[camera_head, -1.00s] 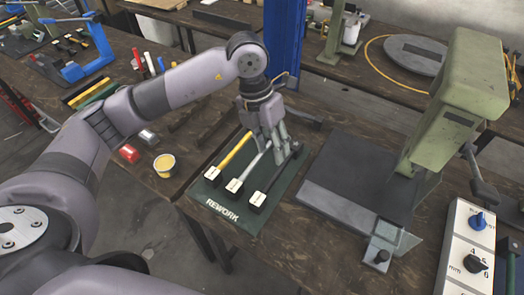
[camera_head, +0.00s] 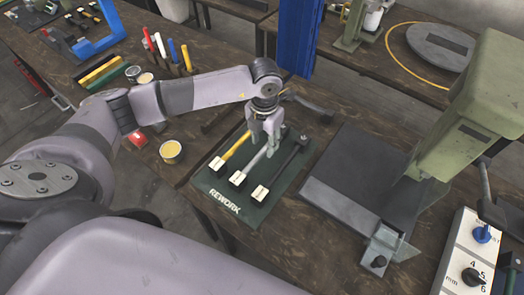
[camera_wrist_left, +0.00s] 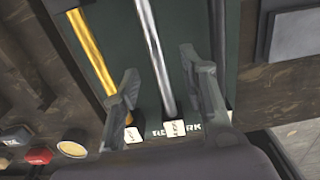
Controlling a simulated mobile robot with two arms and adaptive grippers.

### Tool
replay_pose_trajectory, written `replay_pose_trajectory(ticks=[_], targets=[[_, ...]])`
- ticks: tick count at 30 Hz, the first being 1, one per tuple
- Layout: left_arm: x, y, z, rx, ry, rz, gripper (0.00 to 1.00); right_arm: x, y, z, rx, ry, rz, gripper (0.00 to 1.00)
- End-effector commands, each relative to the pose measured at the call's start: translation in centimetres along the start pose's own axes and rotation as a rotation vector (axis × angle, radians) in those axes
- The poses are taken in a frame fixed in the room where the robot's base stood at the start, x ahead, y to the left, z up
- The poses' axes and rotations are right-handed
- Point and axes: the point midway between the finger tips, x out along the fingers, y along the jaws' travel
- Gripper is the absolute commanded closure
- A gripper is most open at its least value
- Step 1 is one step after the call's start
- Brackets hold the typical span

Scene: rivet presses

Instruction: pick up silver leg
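The silver leg (camera_head: 256,163) lies on the green REWORK mat (camera_head: 219,196), between a yellow leg (camera_head: 233,151) and a black leg (camera_head: 283,167). Each leg has a pale tag at its near end. My left gripper (camera_head: 264,143) is over the silver leg and points down at it. In the left wrist view, the silver leg (camera_wrist_left: 151,40) runs between the two spread fingers of the left gripper (camera_wrist_left: 160,63), with gaps visible on both sides. The gripper is open and empty. Its exact height above the leg is unclear. My right gripper is not in view.
A dark plate (camera_head: 352,185) and a green press (camera_head: 478,110) stand to the right, with a control box (camera_head: 462,255) in front. Coloured markers (camera_head: 172,51) stand behind.

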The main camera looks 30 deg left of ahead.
Motion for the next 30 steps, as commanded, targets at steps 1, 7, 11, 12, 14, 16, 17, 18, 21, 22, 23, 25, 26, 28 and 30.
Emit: replay_pose_trajectory(ticks=[1,7,11,12,14,16,17,18,21,22,23,25,26,28,30], targets=[[0.2,0.0,0.0,0.0,0.0,-0.001,0.61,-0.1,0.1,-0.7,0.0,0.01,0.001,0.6],[2.0,0.2,0.2,-0.002,0.004,0.0,0.61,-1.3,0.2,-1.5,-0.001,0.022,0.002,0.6],[4.1,0.3,0.5,-0.002,0.003,-0.001,0.61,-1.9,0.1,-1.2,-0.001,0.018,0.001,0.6],[4.6,0.3,0.5,-0.002,0.002,-0.002,0.61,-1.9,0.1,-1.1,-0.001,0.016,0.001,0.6],[5.1,0.3,0.5,-0.001,0.001,-0.002,0.61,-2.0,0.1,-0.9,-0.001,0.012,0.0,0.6],[5.5,0.3,0.5,0.0,0.0,-0.001,0.61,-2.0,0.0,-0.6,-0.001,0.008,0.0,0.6],[5.5,0.3,0.5,0.0,-0.001,-0.001,0.61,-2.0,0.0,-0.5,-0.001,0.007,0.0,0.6],[5.6,0.3,0.5,0.0,-0.001,-0.001,0.61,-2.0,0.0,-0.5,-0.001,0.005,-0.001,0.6],[5.6,0.3,0.5,0.0,-0.001,-0.001,0.61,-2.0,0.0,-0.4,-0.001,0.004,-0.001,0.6],[5.6,0.3,0.5,0.0,-0.001,-0.001,0.61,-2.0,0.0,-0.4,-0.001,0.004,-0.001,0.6],[5.6,0.3,0.5,0.0,-0.001,-0.001,0.62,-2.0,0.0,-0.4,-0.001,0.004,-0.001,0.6],[5.5,0.3,0.5,0.0,-0.001,-0.001,0.67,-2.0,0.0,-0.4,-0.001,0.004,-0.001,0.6],[5.5,0.3,0.5,0.0,-0.001,-0.001,0.69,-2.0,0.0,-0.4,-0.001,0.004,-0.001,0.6],[5.5,0.3,0.5,-0.001,-0.001,-0.001,0.73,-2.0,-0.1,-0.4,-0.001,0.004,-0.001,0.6],[5.5,0.3,0.5,-0.001,-0.001,-0.001,0.78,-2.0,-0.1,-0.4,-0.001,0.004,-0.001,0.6]])
